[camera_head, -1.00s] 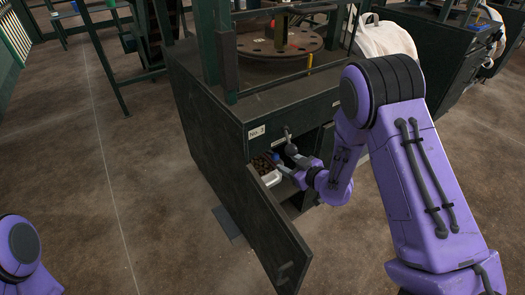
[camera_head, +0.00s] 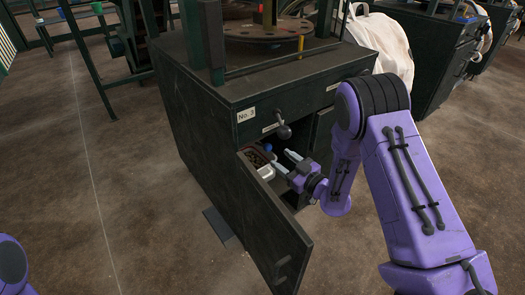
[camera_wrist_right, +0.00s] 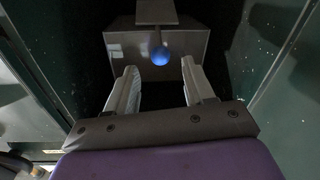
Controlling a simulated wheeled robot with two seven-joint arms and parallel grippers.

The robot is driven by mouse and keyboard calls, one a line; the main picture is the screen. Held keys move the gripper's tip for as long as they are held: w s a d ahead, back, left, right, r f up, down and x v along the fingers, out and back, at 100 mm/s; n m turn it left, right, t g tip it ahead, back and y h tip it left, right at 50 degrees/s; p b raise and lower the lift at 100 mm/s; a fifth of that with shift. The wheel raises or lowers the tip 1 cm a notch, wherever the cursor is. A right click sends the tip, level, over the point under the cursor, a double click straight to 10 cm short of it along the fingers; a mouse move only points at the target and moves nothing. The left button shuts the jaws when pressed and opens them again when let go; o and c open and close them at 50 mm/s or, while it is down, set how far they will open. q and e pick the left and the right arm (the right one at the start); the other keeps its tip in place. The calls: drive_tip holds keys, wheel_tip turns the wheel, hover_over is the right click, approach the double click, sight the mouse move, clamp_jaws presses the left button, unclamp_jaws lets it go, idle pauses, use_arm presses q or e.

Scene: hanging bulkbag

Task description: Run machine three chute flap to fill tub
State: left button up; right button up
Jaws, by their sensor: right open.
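Machine three (camera_head: 205,130), a dark green cabinet labelled "No. 3", stands in the middle with its lower door (camera_head: 262,225) swung open. A white tub (camera_head: 265,172) with brown contents sits inside the opening. A blue ball knob (camera_head: 268,148) shows just above the tub. In the right wrist view the blue knob (camera_wrist_right: 160,57) hangs on a thin stem before a grey box-like part (camera_wrist_right: 120,45). My right gripper (camera_head: 281,159) is open at the opening; in its wrist view the fingers (camera_wrist_right: 159,72) point toward the knob, one on each side below it. My left gripper is out of view.
A dark ball-ended handle (camera_head: 284,131) sticks out of the cabinet front above the opening. The open door stands left of my right forearm. A white bulk bag (camera_head: 382,45) is behind. Another cabinet (camera_head: 435,60) stands at right. Floor at left is clear.

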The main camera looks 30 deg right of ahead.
sight(263, 146)
drive_tip(key=b+x, duration=0.1)
drive_tip(key=x, duration=0.9)
drive_tip(key=shift+f+b, duration=0.1)
drive_tip(key=shift+b, duration=0.25)
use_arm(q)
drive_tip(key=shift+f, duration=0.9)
use_arm(e)
drive_tip(key=shift+c, duration=0.3)
